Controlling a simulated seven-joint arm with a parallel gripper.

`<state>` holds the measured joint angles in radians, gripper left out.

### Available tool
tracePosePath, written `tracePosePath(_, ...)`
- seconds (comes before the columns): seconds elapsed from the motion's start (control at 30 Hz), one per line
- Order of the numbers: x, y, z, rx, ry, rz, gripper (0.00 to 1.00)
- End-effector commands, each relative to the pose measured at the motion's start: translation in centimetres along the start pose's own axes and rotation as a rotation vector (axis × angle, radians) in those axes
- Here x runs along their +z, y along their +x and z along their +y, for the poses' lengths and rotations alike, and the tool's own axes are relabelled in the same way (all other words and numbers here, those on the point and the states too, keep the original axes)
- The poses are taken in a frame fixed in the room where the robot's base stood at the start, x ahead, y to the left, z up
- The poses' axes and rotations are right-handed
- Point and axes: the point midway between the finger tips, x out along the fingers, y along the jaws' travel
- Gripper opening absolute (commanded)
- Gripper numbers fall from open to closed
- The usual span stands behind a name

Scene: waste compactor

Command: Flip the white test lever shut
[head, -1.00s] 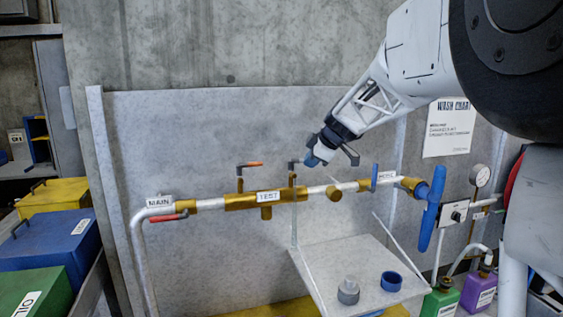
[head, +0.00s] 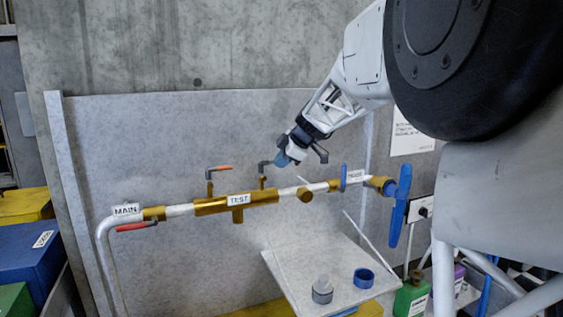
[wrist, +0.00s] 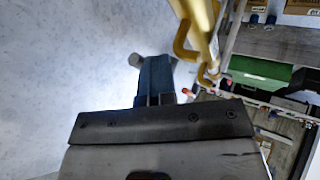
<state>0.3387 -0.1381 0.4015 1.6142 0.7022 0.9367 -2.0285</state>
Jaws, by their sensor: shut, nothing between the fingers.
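The brass test pipe section (head: 237,201) has a TEST label and two upright valve stems. The left stem carries an orange-handled lever (head: 218,168). The right stem has a dark elbow (head: 263,164) at its top. A white lever handle cannot be made out there; any handle is hidden by my gripper. My gripper (head: 281,160) is shut and empty, just right of this elbow and above the pipe. Whether it touches the lever cannot be told. In the wrist view its blue fingers (wrist: 154,79) are together, near the wall, with the brass pipe (wrist: 201,30) to the right.
A red-handled lever (head: 136,226) is near the MAIN label. A blue lever (head: 344,177) and large blue handle (head: 400,205) are on the pipe's right. A shelf (head: 336,260) below holds a grey cup (head: 322,290) and blue ring (head: 364,278). The wall stands close behind the pipe.

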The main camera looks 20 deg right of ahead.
Motion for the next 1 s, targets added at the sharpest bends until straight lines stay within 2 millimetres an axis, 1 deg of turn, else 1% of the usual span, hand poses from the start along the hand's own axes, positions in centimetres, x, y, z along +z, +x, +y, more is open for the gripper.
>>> tracePosePath(0.2,0.1,0.0,-0.1,0.0,0.001,0.0,0.0)
tracePosePath(0.37,0.2,-0.3,-0.7,0.0,0.001,0.0,0.0)
tracePosePath(0.57,0.3,-0.9,-2.0,0.001,0.0,0.0,0.0)
tracePosePath(0.73,0.6,-1.6,-3.6,0.001,0.0,0.0,0.0)
tracePosePath(0.77,0.7,-1.9,-3.8,0.002,0.0,-0.001,0.0)
tracePosePath(0.8,0.7,-2.8,-3.6,0.003,-0.001,0.0,0.0)
tracePosePath(1.0,0.8,-6.2,-3.5,0.002,0.0,-0.001,0.0)
